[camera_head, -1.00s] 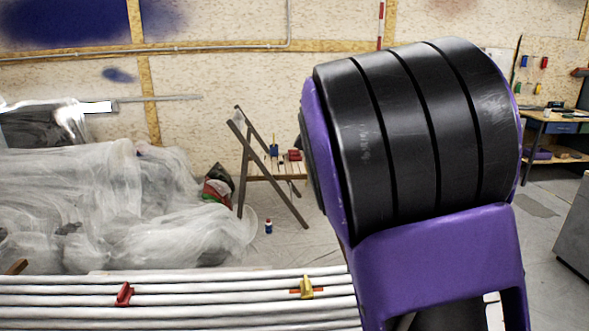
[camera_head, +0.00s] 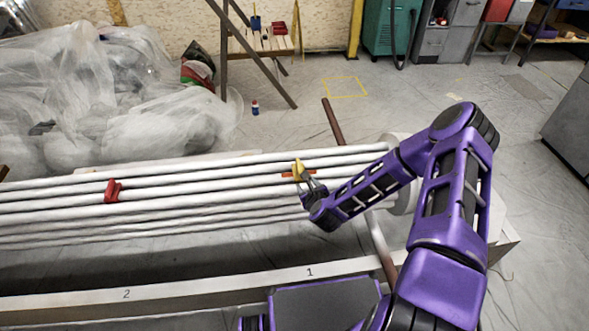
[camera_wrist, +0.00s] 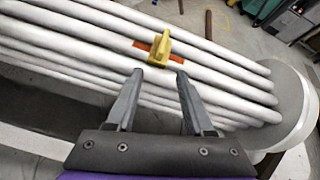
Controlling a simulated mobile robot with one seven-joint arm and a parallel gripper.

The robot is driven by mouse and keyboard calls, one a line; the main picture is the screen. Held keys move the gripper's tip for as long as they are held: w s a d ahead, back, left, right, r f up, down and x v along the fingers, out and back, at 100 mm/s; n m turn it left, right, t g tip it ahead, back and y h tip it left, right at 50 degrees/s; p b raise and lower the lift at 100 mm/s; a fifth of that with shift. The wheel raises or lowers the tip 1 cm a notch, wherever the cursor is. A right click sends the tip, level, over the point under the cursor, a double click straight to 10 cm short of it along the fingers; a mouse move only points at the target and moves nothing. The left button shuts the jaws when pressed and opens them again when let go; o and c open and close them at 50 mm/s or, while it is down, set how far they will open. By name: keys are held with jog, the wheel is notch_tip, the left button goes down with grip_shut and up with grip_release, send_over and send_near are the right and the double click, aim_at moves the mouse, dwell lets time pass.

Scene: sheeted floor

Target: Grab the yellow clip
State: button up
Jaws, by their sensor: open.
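The yellow clip (camera_head: 298,169) sits on the white pipes over an orange band, toward their right end. In the wrist view the yellow clip (camera_wrist: 160,48) stands just beyond the fingertips, roughly centred between them and a little above. My gripper (camera_head: 308,181) is beside the clip in the head view, on its near side. In the wrist view my gripper (camera_wrist: 158,74) is open with nothing between its two fingers. The fingers do not appear to touch the clip. The clip's foot on the pipe is partly hidden in the head view.
Several white pipes (camera_head: 200,177) run across in parallel. A red clip (camera_head: 113,191) sits on them farther left. A beam marked 1 and 2 (camera_head: 220,287) lies in front. Plastic-wrapped heaps (camera_head: 100,100) fill the back left. A wooden trestle (camera_head: 255,45) stands behind; open floor lies behind the pipes.

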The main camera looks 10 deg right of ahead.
jog(key=m, duration=0.3)
jog(key=b, duration=0.2)
send_near(299, 166)
jog(key=x, duration=0.5)
jog(key=shift+w+f, duration=0.1)
jog(key=shift+f, duration=0.05)
jog(key=b+x, duration=0.1)
jog(key=x, duration=0.3)
jog(key=shift+f, duration=0.1)
jog(key=shift+w+f, duration=0.2)
jog(key=shift+w, duration=0.3)
grip_shut()
